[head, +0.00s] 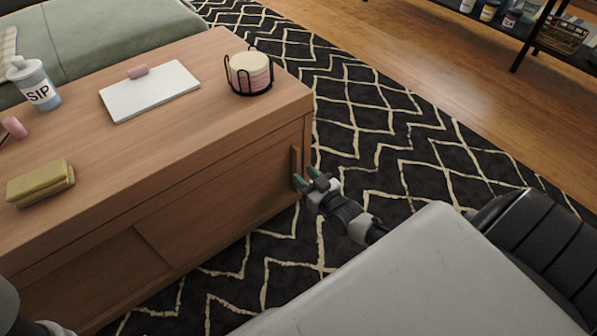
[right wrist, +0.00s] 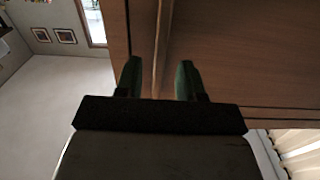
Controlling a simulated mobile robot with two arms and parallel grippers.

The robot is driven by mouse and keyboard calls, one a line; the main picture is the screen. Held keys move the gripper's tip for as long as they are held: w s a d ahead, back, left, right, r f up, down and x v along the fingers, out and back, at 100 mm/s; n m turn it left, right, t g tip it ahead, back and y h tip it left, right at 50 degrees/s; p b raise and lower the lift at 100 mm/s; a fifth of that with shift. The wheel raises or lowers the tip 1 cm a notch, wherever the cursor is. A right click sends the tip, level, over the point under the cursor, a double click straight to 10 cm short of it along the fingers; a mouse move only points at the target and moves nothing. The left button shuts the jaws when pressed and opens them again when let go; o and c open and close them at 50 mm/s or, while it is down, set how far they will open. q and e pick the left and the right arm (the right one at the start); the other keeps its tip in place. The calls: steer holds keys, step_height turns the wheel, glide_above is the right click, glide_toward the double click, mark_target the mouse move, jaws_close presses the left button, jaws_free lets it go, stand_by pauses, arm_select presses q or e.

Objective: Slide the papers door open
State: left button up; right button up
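The low wooden cabinet has two front door panels. The right panel (head: 222,208), with an upright wooden handle (head: 295,160) near its right end, covers the right part of the front. The left panel (head: 92,280) sits beside it. Which panel is the papers door is not marked. My right gripper (head: 306,178) is at the handle, its green fingers apart. In the right wrist view, the fingers (right wrist: 158,80) stand on either side of the handle strip (right wrist: 160,40), with gaps visible. My left gripper is not in view.
On the cabinet top (head: 150,160) are a SIP cup (head: 38,92), a white pad (head: 150,90), a coaster holder (head: 249,75), a folded yellow cloth (head: 40,184) and pink pieces. A patterned rug (head: 400,140) lies right of the cabinet. A green sofa (head: 100,32) stands behind.

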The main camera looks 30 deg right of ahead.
mark_target(298, 170)
steer(key=shift+w+a+b, duration=0.1)
steer(key=shift+w+b, duration=0.45)
steer(key=shift+w, duration=1.05)
jaws_close()
